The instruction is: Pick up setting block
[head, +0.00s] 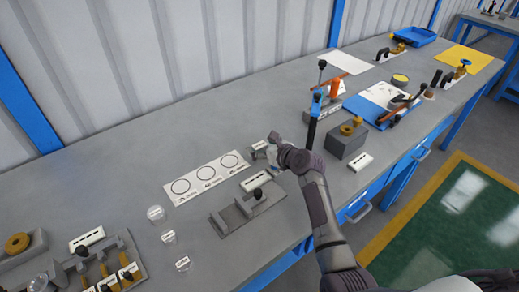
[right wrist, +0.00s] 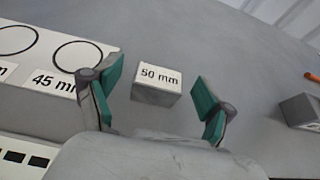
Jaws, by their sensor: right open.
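The setting block is a small grey block with a white label reading 50 mm (right wrist: 157,86), standing on the grey bench top. In the head view it is a small labelled block (head: 258,146), partly hidden by my gripper. My right gripper (right wrist: 153,92) is open and empty, with green-padded fingers left and right of the block in the right wrist view. There are gaps on both sides and no contact shows. In the head view this gripper (head: 272,150) is low over the bench, beside the block. My left gripper is not in view.
A white card with three circles (head: 208,177) lies left of the block. A grey fixture with a black knob (head: 248,207) is in front. A grey box with a brass ring (head: 345,138) and upright tools stand to the right. Bare bench lies behind the block.

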